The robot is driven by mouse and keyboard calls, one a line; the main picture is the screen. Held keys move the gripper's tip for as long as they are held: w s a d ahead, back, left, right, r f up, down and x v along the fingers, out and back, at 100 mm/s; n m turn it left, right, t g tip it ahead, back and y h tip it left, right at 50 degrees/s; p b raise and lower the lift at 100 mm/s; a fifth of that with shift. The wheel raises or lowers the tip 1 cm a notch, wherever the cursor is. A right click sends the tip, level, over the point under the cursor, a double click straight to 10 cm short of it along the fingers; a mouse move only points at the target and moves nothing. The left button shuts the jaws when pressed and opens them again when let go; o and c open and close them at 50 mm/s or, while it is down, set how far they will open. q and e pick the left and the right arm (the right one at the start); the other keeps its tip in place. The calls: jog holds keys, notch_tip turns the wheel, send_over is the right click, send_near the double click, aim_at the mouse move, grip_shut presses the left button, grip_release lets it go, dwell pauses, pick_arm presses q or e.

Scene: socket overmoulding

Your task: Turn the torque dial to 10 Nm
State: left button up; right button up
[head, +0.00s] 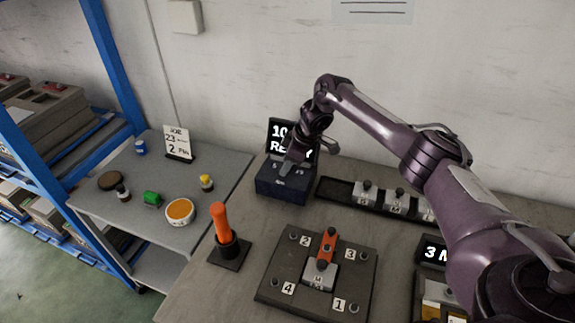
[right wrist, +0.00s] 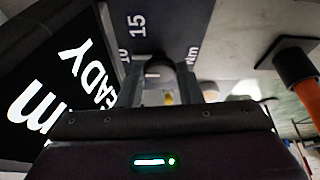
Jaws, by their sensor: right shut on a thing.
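The torque box (head: 283,186) is a dark blue block on the bench, with a black display (head: 276,133) behind it. The display shows "10" and part of "READY" in the head view; the right wrist view shows "m" and "EADY" on it (right wrist: 85,70). My right gripper (head: 289,165) reaches the top of the box. In the right wrist view its fingers are shut around the grey dial (right wrist: 160,72), beside the marks "10", "15" and "Nm". A pale mark shows near the dial; its exact setting is partly hidden by the fingers. My left gripper is out of view.
An orange-handled tool (head: 221,222) stands in a black holder left of a dark fixture plate (head: 276,277) with an orange clamp (head: 327,248). A black tray (head: 335,189) with grey parts lies right of the box. A job card (head: 177,139) stands on the left table.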

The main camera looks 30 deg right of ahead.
dwell(0.5)
jog(key=o, duration=1)
jog(key=shift+r, duration=0.1)
jog(key=v, duration=0.7)
jog(key=shift+d+r+b, duration=0.15)
jog(key=shift+r+b, duration=0.1)
jog(key=shift+b, duration=0.1)
